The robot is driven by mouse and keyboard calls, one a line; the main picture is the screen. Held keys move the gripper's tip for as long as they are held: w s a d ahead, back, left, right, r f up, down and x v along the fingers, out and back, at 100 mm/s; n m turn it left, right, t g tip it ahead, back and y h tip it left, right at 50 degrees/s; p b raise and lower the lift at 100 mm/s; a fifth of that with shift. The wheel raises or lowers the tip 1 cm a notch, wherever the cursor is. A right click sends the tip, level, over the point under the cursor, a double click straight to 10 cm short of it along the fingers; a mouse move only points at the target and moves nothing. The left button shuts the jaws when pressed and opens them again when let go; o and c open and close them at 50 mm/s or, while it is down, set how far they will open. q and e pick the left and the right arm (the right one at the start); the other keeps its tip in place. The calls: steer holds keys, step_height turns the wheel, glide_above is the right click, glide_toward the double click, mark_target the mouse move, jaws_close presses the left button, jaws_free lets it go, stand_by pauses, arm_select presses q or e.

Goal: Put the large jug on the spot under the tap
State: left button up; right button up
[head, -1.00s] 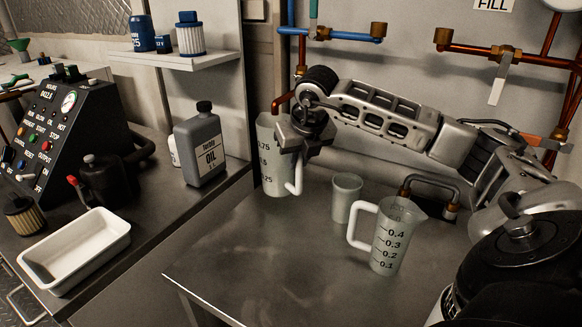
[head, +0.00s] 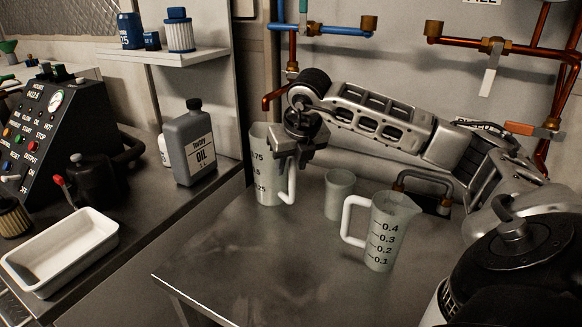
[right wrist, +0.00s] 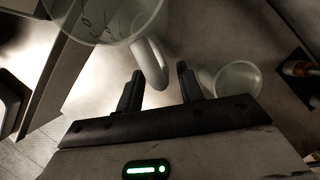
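The large jug (head: 266,190) is a translucent measuring jug with dark marks. It stands upright at the back left of the metal table, below the copper tap spout (head: 268,102). The spot beneath it is hidden by the jug. My right gripper (head: 291,164) is at the jug's handle side, partly covering the jug. In the right wrist view, its two fingers (right wrist: 158,84) are apart. The white handle (right wrist: 150,60) lies at the gap between them, with space visible beside it. My left gripper is out of view.
A small cup (head: 340,195) and a smaller measuring jug (head: 392,235) stand on the table (head: 235,265) right of the large jug. A bent pipe (head: 425,182) is behind them. An oil bottle (head: 194,148) and white tray (head: 60,250) are on the left counter. The table's front left is clear.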

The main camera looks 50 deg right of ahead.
steer(key=v, duration=1)
steer(key=shift+a+r, duration=0.1)
